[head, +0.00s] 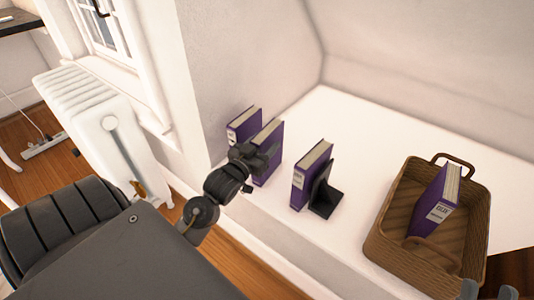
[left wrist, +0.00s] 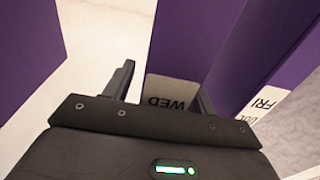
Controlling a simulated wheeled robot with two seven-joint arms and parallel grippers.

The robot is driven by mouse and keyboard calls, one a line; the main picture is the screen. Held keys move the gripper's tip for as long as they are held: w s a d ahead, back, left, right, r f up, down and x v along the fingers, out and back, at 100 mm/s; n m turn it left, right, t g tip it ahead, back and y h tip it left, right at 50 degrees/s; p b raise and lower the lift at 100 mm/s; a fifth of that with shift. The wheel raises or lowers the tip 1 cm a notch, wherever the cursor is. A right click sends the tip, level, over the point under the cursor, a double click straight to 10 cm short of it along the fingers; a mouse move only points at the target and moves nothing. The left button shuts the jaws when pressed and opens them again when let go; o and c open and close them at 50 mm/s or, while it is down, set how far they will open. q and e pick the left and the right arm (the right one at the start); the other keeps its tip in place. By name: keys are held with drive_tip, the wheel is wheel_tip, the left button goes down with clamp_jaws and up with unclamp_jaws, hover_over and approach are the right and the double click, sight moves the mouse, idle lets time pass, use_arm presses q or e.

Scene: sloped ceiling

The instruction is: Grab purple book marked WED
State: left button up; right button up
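The purple book marked WED (left wrist: 172,92) stands upright on the white ledge; its label reads upside down in the left wrist view. In the head view, it is the middle book of the left group (head: 267,138), its label hidden behind my left gripper. My left gripper (head: 262,160) is open. In the left wrist view its fingers (left wrist: 163,95) stand either side of the book's spine, with a gap on the left side. My right gripper (head: 488,291) shows only as two separated grey tips at the bottom right edge of the head view, empty.
A purple book marked FRI (left wrist: 265,100) stands close beside it. Another purple book (head: 310,172) leans by a black bookend (head: 326,196). A wicker basket (head: 385,245) holds one purple book (head: 437,205). A white radiator (head: 105,125) stands at left.

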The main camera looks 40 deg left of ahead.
sight(263, 139)
use_arm(q)
clamp_jaws()
drive_tip(key=shift+r, duration=0.15)
idle(0.4)
